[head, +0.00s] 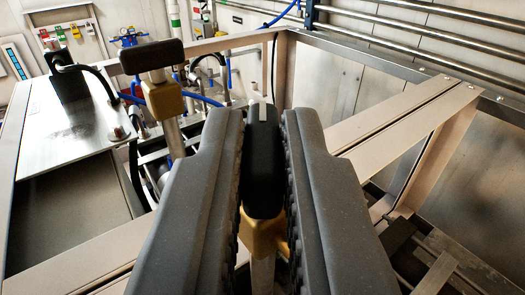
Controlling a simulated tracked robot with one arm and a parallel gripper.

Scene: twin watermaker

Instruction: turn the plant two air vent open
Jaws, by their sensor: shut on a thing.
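My gripper (264,140) fills the lower middle of the head view, its two grey fingers on either side of a black valve handle (263,165). The fingers are shut on this handle. The handle has a white mark on its far end and sits on a brass-coloured valve body (263,238) over a pale pipe. Its long side runs away from me, in line with the fingers. I cannot read any label that tells which vent this is. A second black handle (151,57) on a brass body (163,100) stands to the left, turned crosswise in the picture.
A beige metal frame (405,125) surrounds the valves, with a beam passing close on the right. A metal box (75,130) with a black cable fitting stands at the left. Blue hoses and pipes lie behind. Steel rails (430,40) run along the back wall.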

